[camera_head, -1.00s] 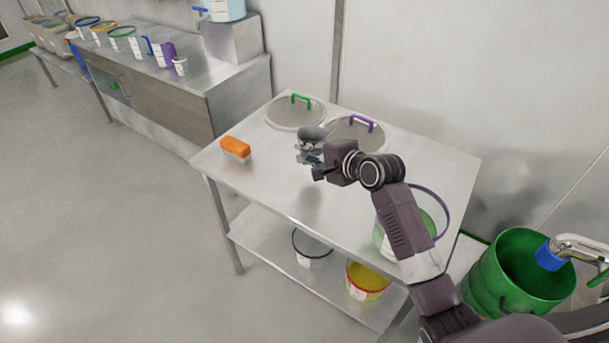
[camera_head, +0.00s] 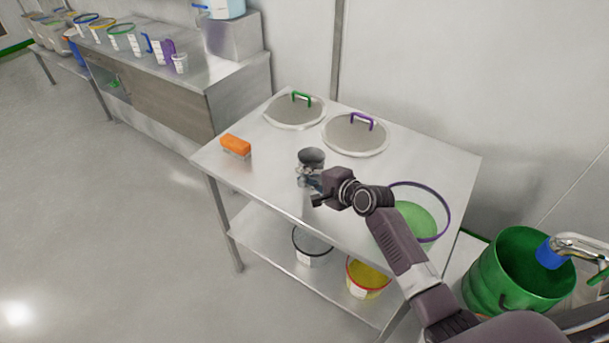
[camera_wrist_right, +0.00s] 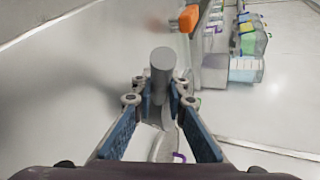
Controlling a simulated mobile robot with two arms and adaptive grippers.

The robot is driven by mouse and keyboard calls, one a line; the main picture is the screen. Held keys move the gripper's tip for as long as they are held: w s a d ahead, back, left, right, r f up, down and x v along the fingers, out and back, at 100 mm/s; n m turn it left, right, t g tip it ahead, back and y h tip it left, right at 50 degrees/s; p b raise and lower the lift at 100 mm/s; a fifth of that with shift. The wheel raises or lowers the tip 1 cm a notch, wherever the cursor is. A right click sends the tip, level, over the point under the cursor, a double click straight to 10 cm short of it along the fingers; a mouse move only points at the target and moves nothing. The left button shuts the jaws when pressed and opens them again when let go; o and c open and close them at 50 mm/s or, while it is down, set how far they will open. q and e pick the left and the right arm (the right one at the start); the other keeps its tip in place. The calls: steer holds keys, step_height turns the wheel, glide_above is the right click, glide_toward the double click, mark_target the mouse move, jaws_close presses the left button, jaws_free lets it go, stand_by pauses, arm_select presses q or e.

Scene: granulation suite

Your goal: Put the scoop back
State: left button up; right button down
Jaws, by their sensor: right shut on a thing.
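The scoop (camera_head: 311,157) shows as a grey, cup-like shape above the steel table (camera_head: 262,170). My right gripper (camera_head: 309,180) is shut on it. Whether the scoop touches the table is hard to tell. In the right wrist view, a grey cylindrical part of the scoop (camera_wrist_right: 162,68) stands between the two fingers of the gripper (camera_wrist_right: 160,100). My left gripper is not in view.
On the table are a green-handled lid (camera_head: 295,110), a purple-handled lid (camera_head: 356,134), an orange brush (camera_head: 235,145) and a purple-rimmed bucket (camera_head: 418,222), partly behind my arm. Two buckets stand on the lower shelf. A green drum (camera_head: 500,285) stands at right.

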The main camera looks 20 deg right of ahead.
steer(key=c, duration=1.9)
jaws_free()
steer(key=shift+f, duration=0.1)
steer(key=shift+c, duration=0.2)
steer(key=v, duration=1.2)
steer(key=shift+b, duration=0.3)
